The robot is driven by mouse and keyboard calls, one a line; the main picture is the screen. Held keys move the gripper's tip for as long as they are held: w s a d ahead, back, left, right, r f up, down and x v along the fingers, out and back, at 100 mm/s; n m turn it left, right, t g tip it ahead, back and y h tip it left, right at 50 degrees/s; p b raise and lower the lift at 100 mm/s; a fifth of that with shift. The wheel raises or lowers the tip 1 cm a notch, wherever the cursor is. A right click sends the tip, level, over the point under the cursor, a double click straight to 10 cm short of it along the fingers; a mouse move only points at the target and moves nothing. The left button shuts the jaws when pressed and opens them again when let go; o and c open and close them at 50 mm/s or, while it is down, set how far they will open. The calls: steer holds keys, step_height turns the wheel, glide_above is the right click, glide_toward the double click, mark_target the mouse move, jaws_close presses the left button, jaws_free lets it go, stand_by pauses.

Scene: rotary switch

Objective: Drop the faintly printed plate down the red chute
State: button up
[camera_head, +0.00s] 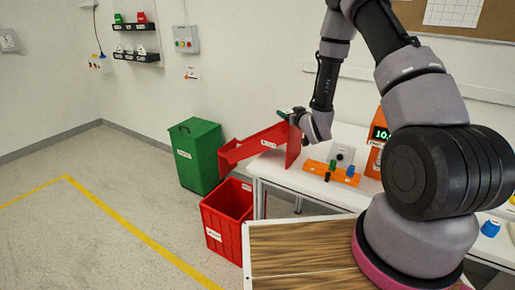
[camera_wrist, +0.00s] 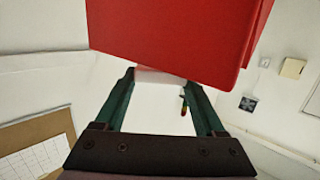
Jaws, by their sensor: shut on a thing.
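The red chute (camera_head: 252,147) slopes down to the left off the white table's edge, with a small white label and an upright red panel. My gripper (camera_head: 286,112) is at the top of that panel, above the chute. No print on the plate can be made out. The chute's red surface (camera_wrist: 180,35) fills the top of the wrist view, close beyond the fingertips. In the head view the plate is not clearly visible.
A red bin (camera_head: 227,222) stands on the floor under the chute's lower end, beside a green bin (camera_head: 195,155). The floor at left is clear.

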steer(key=shift+f, duration=0.55)
steer(key=o, duration=1.3)
steer(key=v, duration=1.1)
